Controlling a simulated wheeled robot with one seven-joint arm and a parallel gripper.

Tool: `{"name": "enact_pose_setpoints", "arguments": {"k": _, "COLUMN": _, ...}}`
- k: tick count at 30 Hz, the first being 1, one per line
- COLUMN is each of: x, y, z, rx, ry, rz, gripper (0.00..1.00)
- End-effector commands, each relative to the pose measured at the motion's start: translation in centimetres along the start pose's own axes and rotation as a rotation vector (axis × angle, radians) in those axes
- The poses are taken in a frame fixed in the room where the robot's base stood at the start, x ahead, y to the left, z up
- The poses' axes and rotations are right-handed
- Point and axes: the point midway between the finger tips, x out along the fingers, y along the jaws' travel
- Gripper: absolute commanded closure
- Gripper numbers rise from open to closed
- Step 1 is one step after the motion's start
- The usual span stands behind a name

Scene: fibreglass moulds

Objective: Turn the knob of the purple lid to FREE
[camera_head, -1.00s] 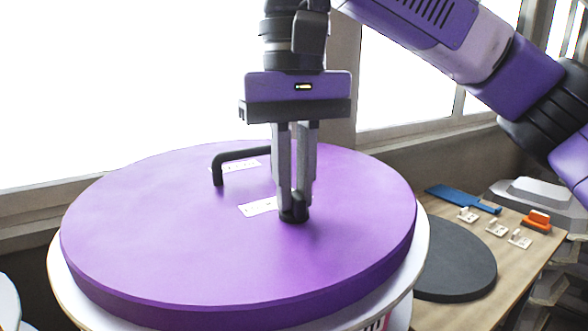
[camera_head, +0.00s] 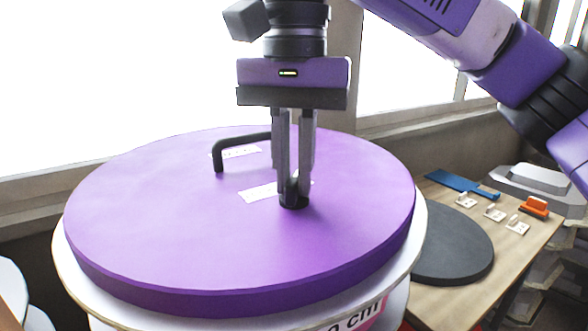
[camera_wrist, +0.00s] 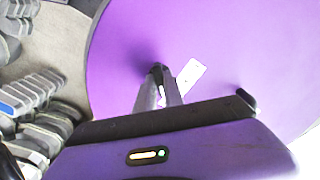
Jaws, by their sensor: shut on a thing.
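The purple lid (camera_head: 160,220) lies flat on a round white drum (camera_head: 411,250). The small black knob (camera_head: 293,203) stands on the lid right of its centre. My gripper (camera_head: 295,190) points straight down and is shut on the knob, its fingers hiding much of it. In the wrist view my gripper (camera_wrist: 158,90) also meets the dark knob (camera_wrist: 157,68). A white label (camera_head: 258,192) lies on the lid beside the knob, and its text is too small to read. A second label (camera_head: 240,152) lies near the black bar handle (camera_head: 218,156).
A wooden table (camera_head: 480,268) at the right bears a dark grey disc (camera_head: 455,250), a blue tool (camera_head: 460,184), several white hooked pieces (camera_head: 494,214) and an orange-handled tool (camera_head: 535,207). Windows stand behind the drum. Grey stacked shapes (camera_wrist: 40,105) show left in the wrist view.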

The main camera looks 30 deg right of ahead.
Motion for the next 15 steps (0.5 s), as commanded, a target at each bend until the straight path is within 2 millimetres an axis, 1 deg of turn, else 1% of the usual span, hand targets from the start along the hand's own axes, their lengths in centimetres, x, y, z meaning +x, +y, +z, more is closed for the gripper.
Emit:
{"name": "enact_pose_setpoints", "arguments": {"k": 12, "x": 0.04, "y": 0.0, "z": -0.01, "rx": 0.008, "ry": 0.0, "rz": 0.001, "gripper": 1.0}}
{"name": "enact_pose_setpoints", "arguments": {"k": 13, "x": 0.04, "y": 0.0, "z": -0.01, "rx": 0.008, "ry": 0.0, "rz": 0.001, "gripper": 0.85}}
{"name": "enact_pose_setpoints", "arguments": {"k": 14, "x": 0.04, "y": 0.0, "z": -0.01, "rx": 0.008, "ry": 0.0, "rz": 0.001, "gripper": 0.8}}
{"name": "enact_pose_setpoints", "arguments": {"k": 15, "x": 0.04, "y": 0.0, "z": -0.01, "rx": 0.008, "ry": 0.0, "rz": 0.001, "gripper": 0.72}}
